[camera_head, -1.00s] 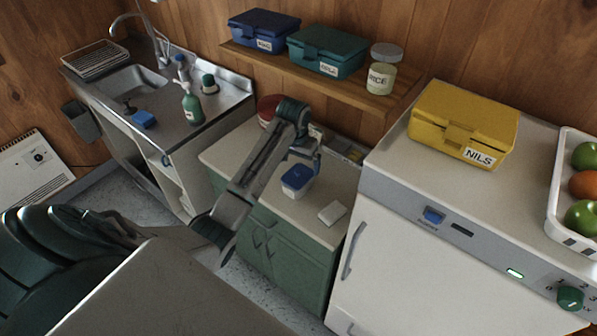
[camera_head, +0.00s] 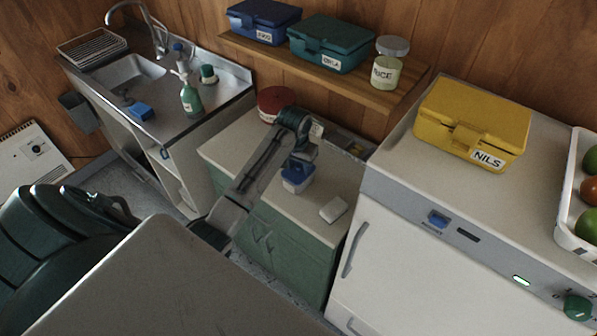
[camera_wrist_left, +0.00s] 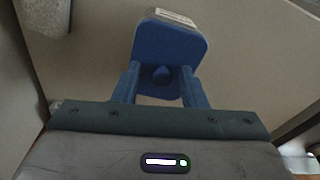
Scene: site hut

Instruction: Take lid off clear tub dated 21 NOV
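The clear tub (camera_head: 294,186) with a blue lid (camera_head: 299,174) stands on the green cabinet's worktop in the head view. In the left wrist view the blue lid (camera_wrist_left: 170,45) shows a round knob at its near side, and a white label, too small to read, shows at the tub's far side. My left gripper (camera_head: 298,165) is right over the lid. In the left wrist view its two blue fingers (camera_wrist_left: 160,74) stand apart on either side of the knob, with gaps visible. It is open. The date is not readable. My right gripper is not in view.
A white block (camera_head: 333,209) lies right of the tub. A red round tin (camera_head: 271,103) stands behind my left arm. A shelf (camera_head: 310,72) with boxes and a jar (camera_head: 388,65) hangs above. A white appliance (camera_head: 400,235) with a yellow box (camera_head: 472,118) stands to the right.

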